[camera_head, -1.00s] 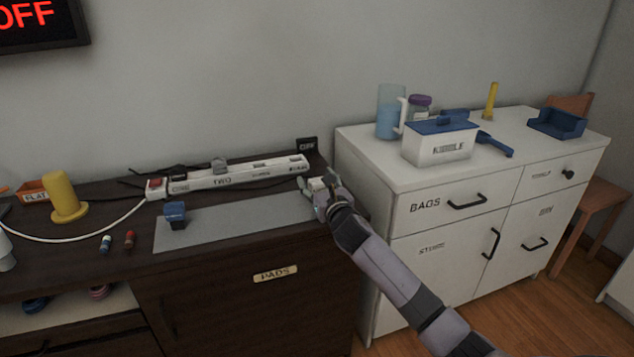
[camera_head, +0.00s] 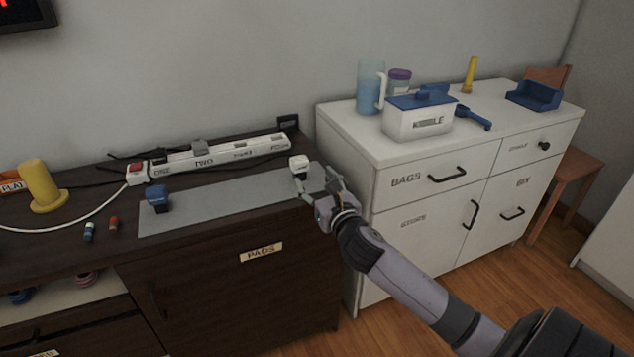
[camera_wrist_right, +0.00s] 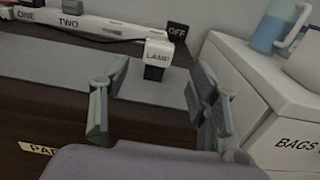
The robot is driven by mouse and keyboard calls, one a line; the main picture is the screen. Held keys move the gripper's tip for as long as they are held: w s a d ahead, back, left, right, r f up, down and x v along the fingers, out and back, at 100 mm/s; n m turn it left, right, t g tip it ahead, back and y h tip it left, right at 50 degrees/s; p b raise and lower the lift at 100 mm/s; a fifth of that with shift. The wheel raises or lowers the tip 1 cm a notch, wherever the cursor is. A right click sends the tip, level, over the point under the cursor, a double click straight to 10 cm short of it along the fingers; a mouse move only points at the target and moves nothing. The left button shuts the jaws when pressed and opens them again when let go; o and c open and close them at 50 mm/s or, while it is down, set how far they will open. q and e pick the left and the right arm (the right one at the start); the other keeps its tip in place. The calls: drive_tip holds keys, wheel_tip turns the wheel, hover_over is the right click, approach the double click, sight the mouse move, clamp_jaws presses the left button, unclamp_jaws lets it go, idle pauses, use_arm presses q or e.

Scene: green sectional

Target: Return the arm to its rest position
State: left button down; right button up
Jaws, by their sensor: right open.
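My right gripper (camera_head: 318,190) is open and empty above the front right edge of the dark cabinet. In the right wrist view its two fingers (camera_wrist_right: 158,108) stand apart with nothing between them. A white plug labelled LAMP (camera_head: 299,163) stands on the right end of the grey mat (camera_head: 225,203), just beyond the fingertips and apart from them. The plug also shows in the right wrist view (camera_wrist_right: 158,52). My left gripper is not in view.
A power strip (camera_head: 220,154) lies behind the mat. A blue plug (camera_head: 157,199) stands on the mat's left end. A yellow cone-like object (camera_head: 40,184) stands farther left. The white cabinet (camera_head: 350,135) at right carries a jug (camera_head: 370,87) and a lidded box (camera_head: 418,118).

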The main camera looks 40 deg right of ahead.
drive_tip(key=shift+s, duration=0.25)
drive_tip(key=shift+f, duration=0.1)
idle(0.3)
